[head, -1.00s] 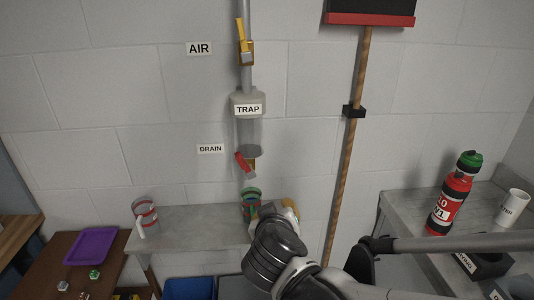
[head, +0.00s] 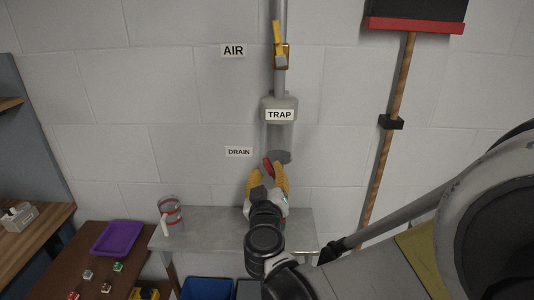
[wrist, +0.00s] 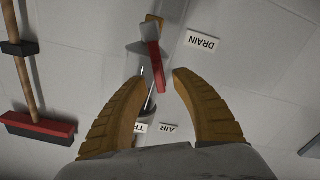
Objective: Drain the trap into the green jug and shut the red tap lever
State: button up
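The trap (head: 280,137) is a clear grey cylinder on the wall pipe; I cannot tell its water level. Below it, beside the DRAIN label (head: 239,152), is the red tap lever (head: 268,165). My gripper (head: 268,172) is raised to the lever with its yellow fingers open. In the wrist view, which is upside down, the red lever (wrist: 157,68) shows just beyond and between the open fingertips (wrist: 162,78); I see no grip on it. The green jug is not visible now; my gripper and arm cover the part of the shelf below the tap.
A clear jug with red bands (head: 171,216) stands on the left of the grey shelf (head: 210,238). The yellow air lever (head: 278,38) is above the trap. A broom (head: 400,110) hangs to the right. A purple tray (head: 115,238) lies on the brown table at left.

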jog(key=shift+w, duration=1)
grip_shut()
jog(key=a+f+n+b, duration=0.3)
jog(key=f+n+b, duration=0.2)
jog(key=n, duration=0.7)
jog(key=shift+a+f+n+b, duration=0.3)
jog(key=shift+f+n+b, duration=0.1)
jog(key=shift+b, duration=0.15)
